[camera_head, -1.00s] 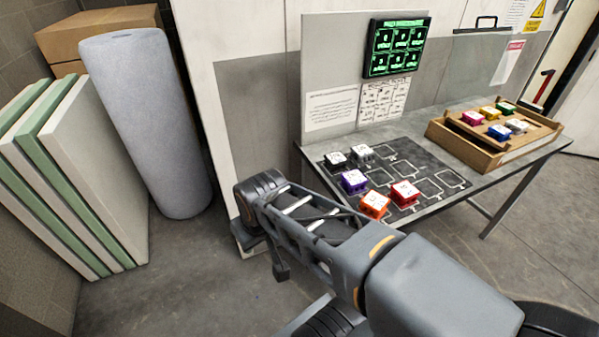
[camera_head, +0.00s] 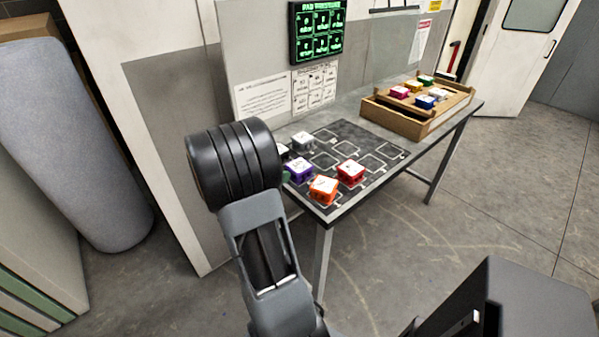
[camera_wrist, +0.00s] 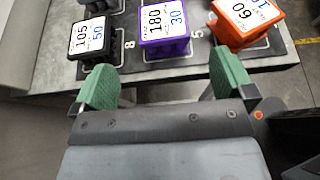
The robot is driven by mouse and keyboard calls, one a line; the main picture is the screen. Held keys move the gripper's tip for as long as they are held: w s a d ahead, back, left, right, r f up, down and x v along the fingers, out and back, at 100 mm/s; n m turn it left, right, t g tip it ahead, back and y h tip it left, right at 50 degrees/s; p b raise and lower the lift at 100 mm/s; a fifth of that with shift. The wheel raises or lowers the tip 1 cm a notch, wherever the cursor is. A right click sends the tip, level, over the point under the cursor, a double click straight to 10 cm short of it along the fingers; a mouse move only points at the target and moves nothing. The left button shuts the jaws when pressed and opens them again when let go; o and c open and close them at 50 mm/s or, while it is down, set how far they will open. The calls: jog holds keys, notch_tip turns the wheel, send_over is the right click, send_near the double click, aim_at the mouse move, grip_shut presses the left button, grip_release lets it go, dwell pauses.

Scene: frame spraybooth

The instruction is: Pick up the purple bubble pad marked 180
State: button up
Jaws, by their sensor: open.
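The purple pad (camera_wrist: 165,30) carries a white label reading 180 and 30, and sits on the dark marked mat in the wrist view. It also shows in the head view (camera_head: 298,171), beside the arm. My gripper (camera_wrist: 163,88) is open, its two green fingers apart, with nothing between them. The fingers are short of the table's near edge in the wrist view, with the purple pad beyond them and roughly centred between them. In the head view my gripper is mostly hidden behind my arm's wrist.
A black pad (camera_wrist: 92,38) marked 105 stands left of the purple one, an orange pad (camera_wrist: 245,20) right. A red pad (camera_head: 351,172) and a white-topped pad (camera_head: 302,141) share the mat. A wooden tray (camera_head: 400,119) with several pads stands farther right.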

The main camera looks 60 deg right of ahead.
aim_at(298, 166)
jog(key=x, duration=1.1)
jog(key=shift+s+f, duration=0.25)
jog(key=c, duration=0.9)
jog(key=shift+r, duration=0.15)
